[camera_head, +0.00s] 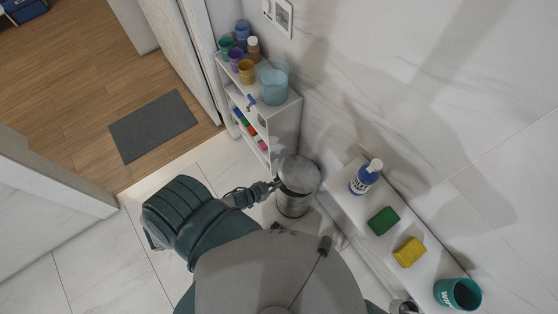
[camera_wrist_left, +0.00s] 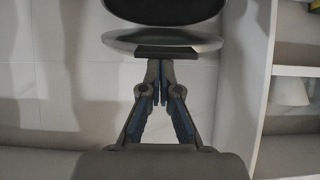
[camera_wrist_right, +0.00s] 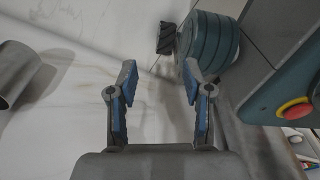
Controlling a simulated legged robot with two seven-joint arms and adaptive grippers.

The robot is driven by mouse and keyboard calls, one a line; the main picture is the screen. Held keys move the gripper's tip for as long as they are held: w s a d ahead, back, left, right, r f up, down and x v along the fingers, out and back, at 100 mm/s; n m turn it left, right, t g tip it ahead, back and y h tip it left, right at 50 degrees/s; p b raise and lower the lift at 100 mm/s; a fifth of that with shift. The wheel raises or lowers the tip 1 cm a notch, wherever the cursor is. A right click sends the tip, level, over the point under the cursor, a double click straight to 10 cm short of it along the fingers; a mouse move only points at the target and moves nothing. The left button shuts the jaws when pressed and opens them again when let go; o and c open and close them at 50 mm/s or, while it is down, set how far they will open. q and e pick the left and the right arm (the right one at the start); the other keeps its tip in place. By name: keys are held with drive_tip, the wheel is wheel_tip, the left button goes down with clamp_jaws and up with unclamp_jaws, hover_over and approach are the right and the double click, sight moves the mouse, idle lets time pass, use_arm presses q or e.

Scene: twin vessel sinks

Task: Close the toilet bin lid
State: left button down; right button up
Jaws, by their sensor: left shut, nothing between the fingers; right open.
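The toilet bin (camera_head: 296,200) is a small metallic cylinder on the floor, between the shelf unit and the long white ledge. Its lid (camera_head: 300,172) is at the top; its exact angle is hard to tell in the head view. My left gripper (camera_head: 275,185) is at the bin's left side, near the lid's edge. In the left wrist view its fingers (camera_wrist_left: 160,75) are shut and empty, just below a dark tab and a grey rim (camera_wrist_left: 190,43), with a dark oval beyond. Contact is unclear. My right gripper (camera_wrist_right: 160,75) is open and empty in the right wrist view.
A white shelf unit (camera_head: 287,122) with cups stands behind the bin. The ledge (camera_head: 345,207) at right carries a blue bottle (camera_head: 364,179), green sponge (camera_head: 383,221), yellow sponge (camera_head: 409,252) and teal cup (camera_head: 458,294). Tiled floor is free at left, near a grey mat (camera_head: 152,126).

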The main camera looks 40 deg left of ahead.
use_arm(q)
wheel_tip(320, 180, down, 10)
drive_tip(key=s+a+t+b, duration=0.1)
drive_tip(key=s+a+b, duration=0.1)
drive_tip(key=b, duration=0.6)
drive_tip(key=shift+s, duration=0.25)
use_arm(e)
drive_tip(key=w+a+r, duration=0.1)
drive_tip(key=w+r, duration=0.5)
drive_tip(key=r, duration=0.2)
drive_tip(key=w+a+r+t, duration=0.1)
drive_tip(key=w+a+r, duration=0.1)
drive_tip(key=w+r, duration=0.4)
drive_tip(key=shift+w+a+r, duration=0.15)
drive_tip(key=shift+w+r, duration=0.25)
drive_tip(key=shift+r, duration=1.15)
use_arm(q)
drive_tip(key=shift+d+r, duration=0.15)
drive_tip(key=shift+s, duration=0.1)
